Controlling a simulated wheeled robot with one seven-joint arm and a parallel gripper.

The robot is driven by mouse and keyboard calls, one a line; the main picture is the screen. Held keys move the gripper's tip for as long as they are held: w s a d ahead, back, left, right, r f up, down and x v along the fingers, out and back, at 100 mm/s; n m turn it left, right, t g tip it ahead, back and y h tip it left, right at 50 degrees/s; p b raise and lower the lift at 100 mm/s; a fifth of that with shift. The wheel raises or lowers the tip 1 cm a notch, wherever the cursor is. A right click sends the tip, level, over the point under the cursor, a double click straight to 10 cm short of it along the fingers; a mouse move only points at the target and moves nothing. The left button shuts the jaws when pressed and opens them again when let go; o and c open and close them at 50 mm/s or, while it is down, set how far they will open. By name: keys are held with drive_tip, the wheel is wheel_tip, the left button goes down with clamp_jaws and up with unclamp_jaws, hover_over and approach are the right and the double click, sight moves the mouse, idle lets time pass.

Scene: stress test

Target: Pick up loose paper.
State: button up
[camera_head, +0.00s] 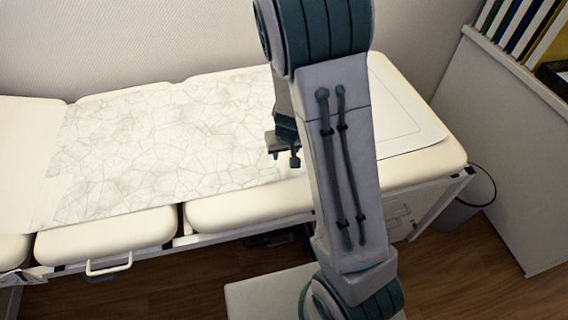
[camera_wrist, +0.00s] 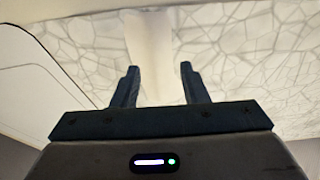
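A long sheet of white paper with a crackled crease pattern (camera_head: 165,140) lies flat along the padded couch (camera_head: 250,207). It also shows in the wrist view (camera_wrist: 245,45), right of a plain pale strip (camera_wrist: 150,35); more crackled surface shows to the left of the strip. My gripper (camera_wrist: 159,68) is open, with the strip seen between its fingers and nothing visibly held. In the head view my gripper (camera_head: 283,154) is over the right part of the paper, partly hidden by my arm. I cannot tell whether the fingertips touch the surface.
A smooth white sheet with a thin dark outline (camera_head: 400,118) lies at the couch's right end. A cabinet with upright binders (camera_head: 510,22) stands at the right, with a bin (camera_head: 462,212) between it and the couch. A wall runs behind. A pale flat surface (camera_head: 262,296) is at front.

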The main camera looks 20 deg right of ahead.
sight(284, 159)
drive_tip(key=b+x, duration=0.1)
drive_tip(key=x, duration=0.4)
clamp_jaws()
drive_tip(key=shift+r, duration=0.15)
wheel_tip(284, 159, up, 5)
drive_tip(key=shift+w+f+p, duration=0.1)
drive_tip(key=shift+f+p, duration=0.05)
drive_tip(key=shift+p, duration=0.65)
drive_tip(key=w+d+r+b, duration=0.1)
drive_tip(key=d+r, duration=0.2)
drive_tip(key=d, duration=0.2)
drive_tip(key=w+d+r, duration=0.2)
drive_tip(key=d+r, duration=0.1)
drive_tip(key=d, duration=0.3)
wheel_tip(284, 159, up, 6)
drive_tip(key=p, duration=0.4)
drive_tip(key=shift+d, duration=0.2)
